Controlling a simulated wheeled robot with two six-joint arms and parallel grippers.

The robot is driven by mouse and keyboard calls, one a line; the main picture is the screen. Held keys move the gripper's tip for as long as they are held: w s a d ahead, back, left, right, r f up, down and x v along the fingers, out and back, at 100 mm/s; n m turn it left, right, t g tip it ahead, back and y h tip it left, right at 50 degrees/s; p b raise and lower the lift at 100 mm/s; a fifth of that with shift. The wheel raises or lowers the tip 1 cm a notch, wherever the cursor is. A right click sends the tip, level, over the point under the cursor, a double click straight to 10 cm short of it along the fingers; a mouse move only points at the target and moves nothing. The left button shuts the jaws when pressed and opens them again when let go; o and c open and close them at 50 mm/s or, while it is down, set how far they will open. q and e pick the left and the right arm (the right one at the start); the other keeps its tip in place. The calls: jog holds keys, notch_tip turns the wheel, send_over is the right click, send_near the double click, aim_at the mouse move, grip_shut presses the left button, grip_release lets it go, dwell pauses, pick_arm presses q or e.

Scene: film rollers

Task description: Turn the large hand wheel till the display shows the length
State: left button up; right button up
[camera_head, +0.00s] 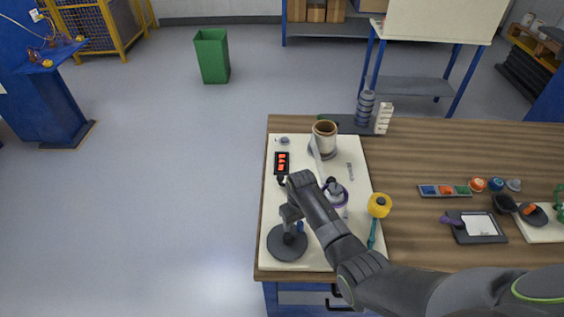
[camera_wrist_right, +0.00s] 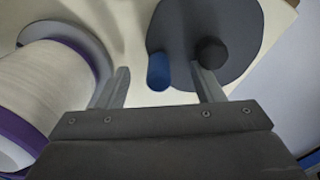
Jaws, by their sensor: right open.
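The large hand wheel, a dark grey disc (camera_head: 278,249), lies at the front left of the cream board; in the right wrist view the disc (camera_wrist_right: 238,25) fills the upper right. A blue handle (camera_wrist_right: 158,72) stands at its edge, and a black knob (camera_wrist_right: 211,52) shows near the right finger. My right gripper (camera_head: 291,226) is over the wheel, open; in the wrist view its two fingers (camera_wrist_right: 163,80) are apart with the blue handle between them, and I cannot tell whether they touch it. The display (camera_head: 282,163) is black with red digits, too small to read. My left gripper is not in view.
A white roller with purple rims (camera_wrist_right: 35,95) is close to the left of the right gripper. A cup-like roll (camera_head: 324,138) stands at the board's back, and a yellow spool (camera_head: 379,205) at its right. Trays and small parts lie on the wooden table (camera_head: 420,150) further right.

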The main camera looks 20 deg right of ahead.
jog(key=shift+s+a+f, duration=0.15)
jog(key=shift+s+a, duration=0.1)
jog(key=shift+a, duration=0.05)
jog(key=shift+w+r+p, duration=0.15)
jog(key=shift+r+p, duration=0.4)
jog(key=shift+p, duration=0.1)
jog(key=shift+o, duration=1.3)
jog(key=shift+w+r+p, duration=0.1)
jog(key=shift+r+p, duration=0.5)
jog(key=shift+p, duration=0.1)
jog(key=shift+a+r, duration=0.15)
jog(key=shift+r, duration=0.5)
jog(key=shift+s+r, duration=0.3)
jog(key=shift+r, duration=0.55)
jog(key=shift+w+d+r, duration=0.1)
jog(key=shift+d+r, duration=0.05)
jog(key=shift+r, duration=0.3)
jog(key=shift+w+d+r, duration=0.1)
jog(key=shift+d+r, duration=0.05)
jog(key=shift+r, duration=0.45)
jog(key=shift+s, duration=0.1)
